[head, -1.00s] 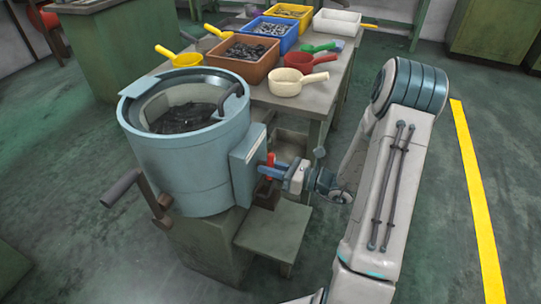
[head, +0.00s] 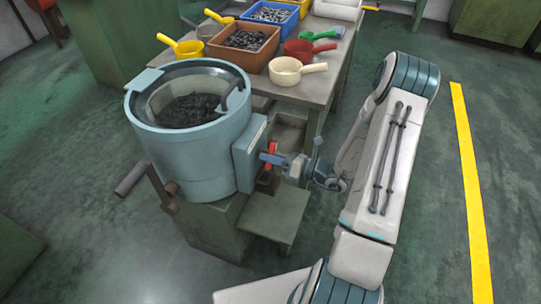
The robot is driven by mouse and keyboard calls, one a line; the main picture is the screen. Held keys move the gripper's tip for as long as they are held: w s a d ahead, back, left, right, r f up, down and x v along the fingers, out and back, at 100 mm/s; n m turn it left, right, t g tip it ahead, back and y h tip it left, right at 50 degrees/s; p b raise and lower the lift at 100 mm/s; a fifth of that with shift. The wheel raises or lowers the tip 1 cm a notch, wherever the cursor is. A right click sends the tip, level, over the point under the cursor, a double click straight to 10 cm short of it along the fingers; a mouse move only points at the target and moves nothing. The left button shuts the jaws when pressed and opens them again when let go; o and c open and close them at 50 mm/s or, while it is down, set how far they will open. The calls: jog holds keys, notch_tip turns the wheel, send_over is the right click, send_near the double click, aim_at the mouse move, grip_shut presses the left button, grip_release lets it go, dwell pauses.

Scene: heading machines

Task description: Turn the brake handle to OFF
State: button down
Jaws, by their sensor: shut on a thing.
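The machine is a blue-grey round drum (head: 192,150) with dark small parts inside. A box (head: 247,150) is fixed to its right side. The red brake handle (head: 272,148) stands out from that box and is partly covered by my gripper. My gripper (head: 270,158) reaches in from the right and is shut on the red handle. The handle's exact angle and any ON or OFF marking are too small to read.
A crank with a grey grip (head: 131,178) sticks out at the drum's lower left. A low green step (head: 274,218) is below my gripper. A table (head: 318,92) with bins and scoops stands behind. The floor right of my arm is clear, with a yellow line (head: 468,180).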

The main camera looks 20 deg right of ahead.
jog(key=shift+f, duration=0.1)
jog(key=c, duration=1.3)
grip_release()
jog(key=v, duration=1.4)
